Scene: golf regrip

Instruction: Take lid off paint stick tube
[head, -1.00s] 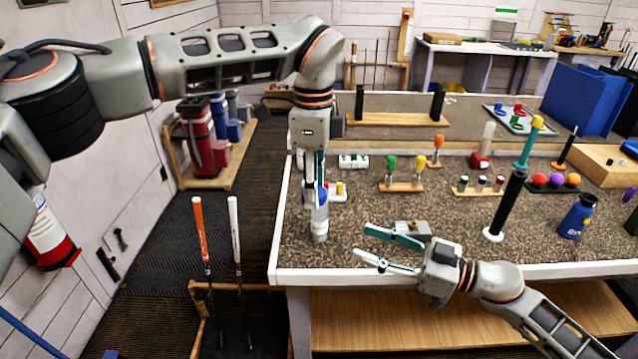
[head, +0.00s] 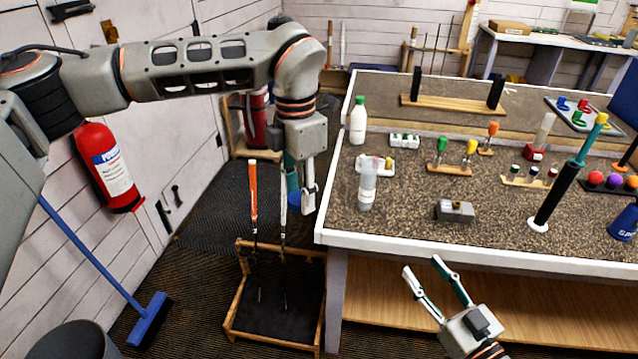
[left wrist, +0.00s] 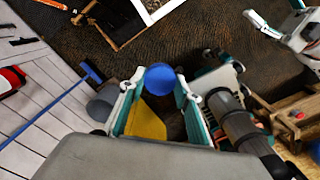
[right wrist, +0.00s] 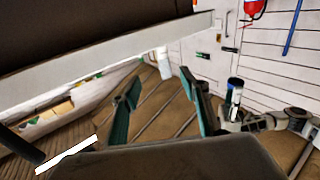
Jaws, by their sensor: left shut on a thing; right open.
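My left gripper (head: 301,205) hangs pointing down beyond the bench's left edge, shut on a blue-ended object, apparently the paint stick tube (left wrist: 160,79). In the left wrist view its round blue end sits between the fingertips. In the head view only a blue part (head: 293,196) shows between the fingers. A tube-like thing with a dark and blue top and a pale middle (right wrist: 235,92) shows by the left gripper in the right wrist view. I cannot make out a lid seam. My right gripper (head: 421,265) is open and empty in front of the bench's front edge.
The bench (head: 430,240) carries a clear bottle (head: 368,187), a small grey block (head: 454,211) and several coloured stands. A wooden rack (head: 240,325) with upright clubs stands on the floor below my left gripper. A blue broom (head: 150,318) leans at left.

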